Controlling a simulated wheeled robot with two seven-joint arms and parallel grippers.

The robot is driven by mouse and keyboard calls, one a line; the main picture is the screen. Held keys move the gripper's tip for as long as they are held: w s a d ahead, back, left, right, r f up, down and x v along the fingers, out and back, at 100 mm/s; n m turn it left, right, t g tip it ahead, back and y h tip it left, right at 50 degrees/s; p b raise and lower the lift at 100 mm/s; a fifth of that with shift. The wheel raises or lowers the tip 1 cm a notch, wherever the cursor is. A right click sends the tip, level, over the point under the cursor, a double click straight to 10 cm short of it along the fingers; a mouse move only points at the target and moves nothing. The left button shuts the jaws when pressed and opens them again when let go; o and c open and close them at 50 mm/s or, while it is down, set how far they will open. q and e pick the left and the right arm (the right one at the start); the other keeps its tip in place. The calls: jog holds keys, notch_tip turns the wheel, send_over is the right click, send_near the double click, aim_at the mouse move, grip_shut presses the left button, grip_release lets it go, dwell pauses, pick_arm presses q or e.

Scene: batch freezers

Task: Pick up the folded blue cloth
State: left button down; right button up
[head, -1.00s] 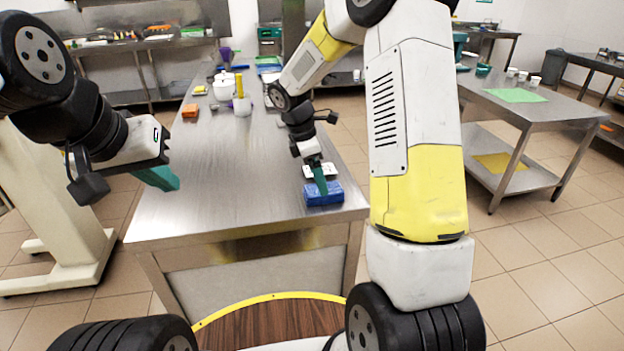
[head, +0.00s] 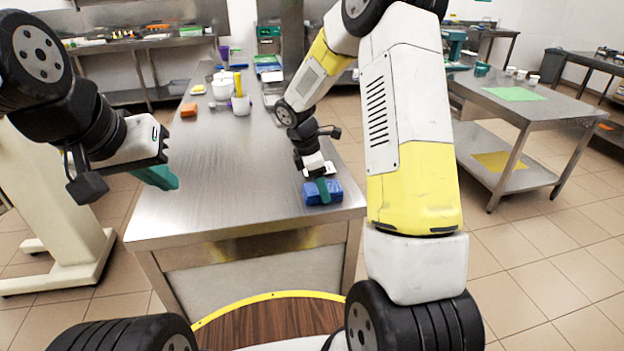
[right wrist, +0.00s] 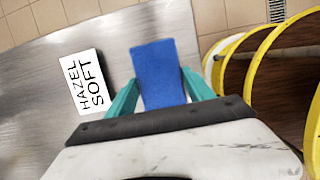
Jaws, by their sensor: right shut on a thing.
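The folded blue cloth (head: 335,190) lies at the near right corner of the steel table in the head view. It also shows as a blue block (right wrist: 158,72) between the fingers in the right wrist view. My right gripper (head: 323,190) points down over the cloth and is shut on it, with one teal finger on each side. The cloth appears to be at table level; I cannot tell if it is lifted. My left gripper (head: 158,177) hangs at the left, off the table and away from the cloth. I cannot tell how far apart its teal fingers are.
A white label reading "HAZEL SOFT" (right wrist: 82,82) lies beside the cloth on the steel table (head: 220,180). The table's middle is clear. A side table (head: 550,105) stands at the right.

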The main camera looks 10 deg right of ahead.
jog(key=shift+r, duration=0.45)
notch_tip(320, 180, up, 3)
jog(key=shift+s+f, duration=0.1)
jog(key=s+a+r, duration=0.1)
jog(key=s+a, duration=0.1)
jog(key=s, duration=1.3)
jog(key=shift+s+a+r, duration=0.15)
jog(key=shift+s+a, duration=0.1)
jog(key=shift+s, duration=0.05)
